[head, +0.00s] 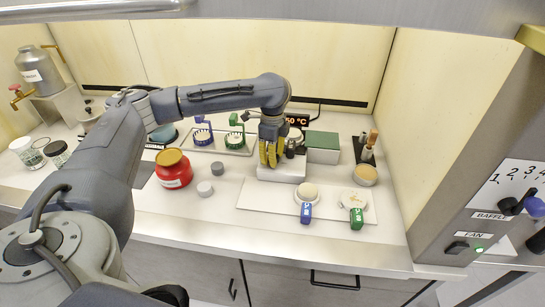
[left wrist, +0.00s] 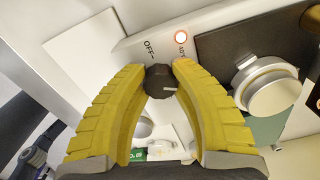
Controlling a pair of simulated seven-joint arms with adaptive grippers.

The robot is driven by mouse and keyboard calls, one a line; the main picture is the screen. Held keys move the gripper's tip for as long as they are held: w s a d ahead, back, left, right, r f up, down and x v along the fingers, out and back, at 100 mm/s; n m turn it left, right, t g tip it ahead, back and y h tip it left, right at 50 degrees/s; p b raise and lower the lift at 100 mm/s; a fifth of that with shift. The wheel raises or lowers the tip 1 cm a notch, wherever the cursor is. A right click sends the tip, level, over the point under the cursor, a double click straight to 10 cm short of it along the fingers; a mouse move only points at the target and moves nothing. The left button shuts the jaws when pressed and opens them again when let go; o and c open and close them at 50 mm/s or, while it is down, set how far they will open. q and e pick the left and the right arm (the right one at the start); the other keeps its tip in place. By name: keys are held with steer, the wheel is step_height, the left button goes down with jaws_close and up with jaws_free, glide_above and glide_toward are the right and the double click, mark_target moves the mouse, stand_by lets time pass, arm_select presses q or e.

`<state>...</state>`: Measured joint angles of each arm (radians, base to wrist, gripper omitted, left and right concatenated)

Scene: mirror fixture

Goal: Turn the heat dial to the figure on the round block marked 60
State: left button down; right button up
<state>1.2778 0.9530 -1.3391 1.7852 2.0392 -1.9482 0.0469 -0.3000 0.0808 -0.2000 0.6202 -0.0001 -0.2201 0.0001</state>
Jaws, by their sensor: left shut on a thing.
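My left gripper (head: 270,155) reaches down in front of the white heater unit (head: 287,172) in the head view. In the left wrist view its yellow fingers (left wrist: 160,85) are shut on a dark dial (left wrist: 158,78). My right gripper is not in view.
A red jar (head: 173,168) stands left of the blocks. A white board (head: 260,203) at the front carries round dishes with a blue tag (head: 306,212) and a green tag (head: 356,218). A green-topped box (head: 322,146) stands right of the heater. A switch panel (head: 500,200) is far right.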

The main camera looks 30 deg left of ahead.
arm_select(q)
steer(key=shift+m, duration=0.5)
steer(key=c, duration=1)
jaws_free()
steer(key=shift+o, duration=0.2)
step_height(320, 180, up, 12)
